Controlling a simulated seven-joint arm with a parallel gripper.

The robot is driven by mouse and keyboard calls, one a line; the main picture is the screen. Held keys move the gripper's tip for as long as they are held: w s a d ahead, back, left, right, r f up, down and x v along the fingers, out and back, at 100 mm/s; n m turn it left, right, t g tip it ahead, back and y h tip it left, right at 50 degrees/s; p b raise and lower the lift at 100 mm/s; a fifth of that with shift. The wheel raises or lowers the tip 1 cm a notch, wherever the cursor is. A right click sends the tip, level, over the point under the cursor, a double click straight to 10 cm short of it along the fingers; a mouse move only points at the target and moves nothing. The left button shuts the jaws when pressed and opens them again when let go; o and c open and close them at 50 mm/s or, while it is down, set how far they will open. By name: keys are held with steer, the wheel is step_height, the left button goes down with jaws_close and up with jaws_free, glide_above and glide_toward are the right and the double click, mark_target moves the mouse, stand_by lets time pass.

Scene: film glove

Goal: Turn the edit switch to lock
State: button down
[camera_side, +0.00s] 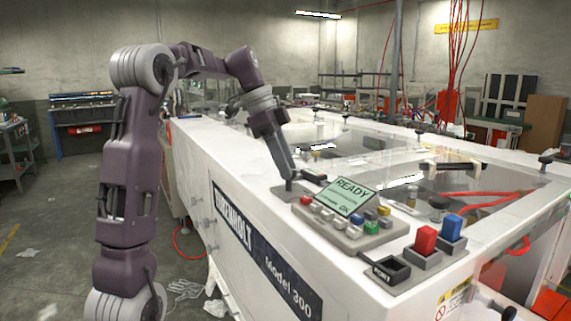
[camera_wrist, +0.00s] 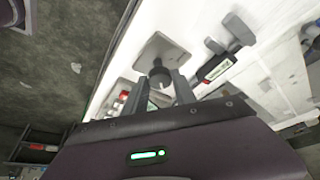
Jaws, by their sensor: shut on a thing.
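The edit switch appears to be the dark round knob (camera_wrist: 160,77) on a grey square plate (camera_wrist: 163,50) in the wrist view; no label on it can be read. In the side view the plate (camera_side: 299,192) sits on the white machine top, left of the READY panel. My gripper (camera_side: 289,184) points down at it, its fingertips low over the plate. In the wrist view my gripper (camera_wrist: 161,79) has one finger on each side of the knob, shut on it. The fingers hide part of the knob, so its turned position cannot be told.
The panel with a green READY screen (camera_side: 345,196) and several coloured buttons stands close on the right. Beyond it are a red block (camera_side: 425,240), a blue block (camera_side: 451,228) and a black PORT socket (camera_side: 386,271). A grey lever-like part (camera_wrist: 228,37) lies right of the plate.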

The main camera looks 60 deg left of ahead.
steer(key=n+y, duration=0.1)
steer(key=n, duration=0.2)
steer(key=shift+d+n+t, duration=0.15)
steer(key=shift+n+t, duration=0.25)
steer(key=n+y, duration=0.1)
steer(key=n, duration=0.3)
steer(key=shift+s+d+n+y, duration=0.1)
steer(key=shift+d+n+y, duration=0.05)
steer(key=shift+n+y, duration=0.2)
steer(key=n+y, duration=0.2)
steer(key=n, duration=0.2)
steer(key=shift+d, duration=0.15)
steer(key=shift+d+n+g+y, duration=0.1)
steer(key=shift+n+g+y, duration=0.2)
steer(key=shift+n, duration=0.85)
steer(key=shift+n+g+y, duration=0.2)
steer(key=shift+n+y, duration=0.15)
steer(key=shift+n, duration=0.75)
steer(key=c, duration=1)
jaws_free()
